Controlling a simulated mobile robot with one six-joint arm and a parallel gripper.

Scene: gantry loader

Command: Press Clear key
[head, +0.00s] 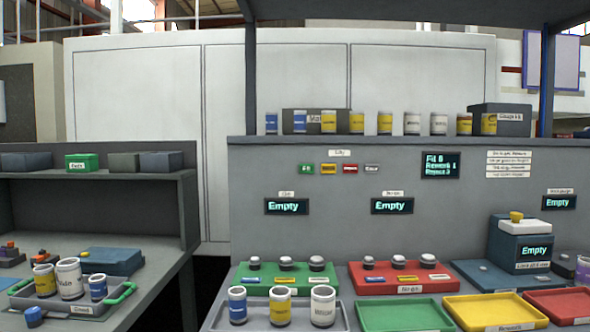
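A row of small keys sits on the upright grey back panel under a small white label. A green key (306,169), a yellow key (328,169) and a red key (350,169) stand side by side. At the right end is a grey key (372,168), whose blurred lettering looks like "Clear". Nothing covers the keys. A dark display (440,165) to their right shows lines that appear to read Fit, Rework and Reject with numbers. My gripper is not in view.
Two displays (286,206) (392,205) below the keys read "Empty". A green stand (318,272) and a red stand (365,286) with knobs are on the bench. A tray (345,322) of cups stands in front. Coloured trays (405,315) lie right. A side table (150,265) is left.

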